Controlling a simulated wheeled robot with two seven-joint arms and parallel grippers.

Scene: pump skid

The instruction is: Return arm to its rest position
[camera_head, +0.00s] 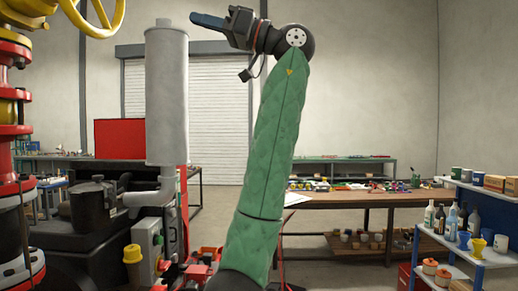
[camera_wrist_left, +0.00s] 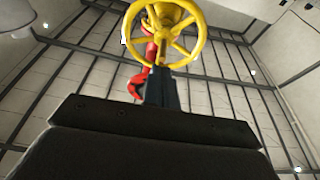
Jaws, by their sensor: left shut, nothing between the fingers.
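My left gripper (camera_head: 207,21) is raised high at the top of the head view, at the end of my green-sleeved arm. Its fingers point left, are shut and hold nothing. The arm (camera_head: 268,150) rises almost straight up from the bottom middle of the head view. In the left wrist view the dark, closed fingers (camera_wrist_left: 162,92) point at a yellow handwheel (camera_wrist_left: 165,33), with clear space showing between gripper and wheel in the head view. My right gripper is in neither view.
The yellow handwheel (camera_head: 97,15) tops red pipework (camera_head: 10,110) at the left. A grey vertical cylinder (camera_head: 166,95) stands between pipework and arm. A workbench (camera_head: 360,200) with small items is behind. A blue shelf (camera_head: 470,250) with bottles and pots stands at the right.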

